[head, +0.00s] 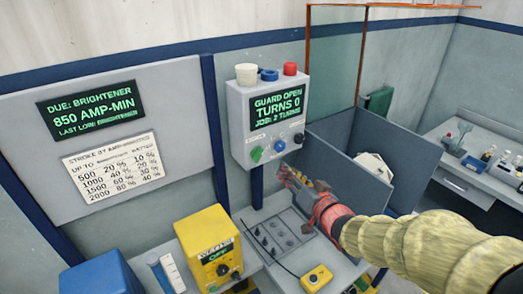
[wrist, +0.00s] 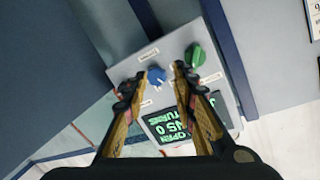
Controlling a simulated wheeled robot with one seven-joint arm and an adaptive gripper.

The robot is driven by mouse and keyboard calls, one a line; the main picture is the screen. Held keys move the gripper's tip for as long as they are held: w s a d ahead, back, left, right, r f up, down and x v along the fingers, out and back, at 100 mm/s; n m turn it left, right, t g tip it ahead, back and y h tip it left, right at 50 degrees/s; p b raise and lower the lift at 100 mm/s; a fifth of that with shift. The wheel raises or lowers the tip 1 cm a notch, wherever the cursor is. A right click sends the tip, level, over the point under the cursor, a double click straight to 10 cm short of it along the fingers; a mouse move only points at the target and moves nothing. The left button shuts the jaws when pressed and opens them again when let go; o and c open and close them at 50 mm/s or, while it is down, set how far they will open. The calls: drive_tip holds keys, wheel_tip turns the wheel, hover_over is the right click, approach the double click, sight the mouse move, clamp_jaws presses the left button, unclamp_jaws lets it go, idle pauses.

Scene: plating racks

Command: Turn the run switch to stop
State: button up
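A grey control box (head: 262,115) on a blue post shows "GUARD OPEN, TURNS 0, JOB: 2 TURNS". Its lower front carries a green knob (head: 256,154), a blue knob (head: 279,145) and a dark knob (head: 299,138). Their labels are too small to read, so I cannot tell which is the run switch. My gripper (head: 285,172) is just below the box front. In the wrist view my gripper (wrist: 154,82) is open and empty. The blue knob (wrist: 156,75) shows between its fingertips, apparently ungripped; the green knob (wrist: 195,55) is right of them.
A yellow box (head: 208,245) reading "OFF" stands at lower left, near a blue box (head: 103,275). A yellow pendant (head: 316,278) lies on the bench. Open space lies before the box.

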sight(260, 158)
drive_tip(key=w+a+y, duration=0.1)
drive_tip(key=w+a, duration=0.1)
drive_tip(key=a, duration=0.1)
drive_tip(key=w+a+y, duration=0.1)
drive_tip(key=w+a, duration=0.1)
drive_tip(key=a, duration=0.1)
drive_tip(key=w+a+y, duration=0.1)
drive_tip(key=a, duration=0.2)
drive_tip(key=shift+w+r+y, duration=0.3)
drive_tip(key=shift+w, duration=0.1)
drive_tip(key=shift+c, duration=1.2)
drive_tip(key=c, duration=0.4)
clamp_jaws()
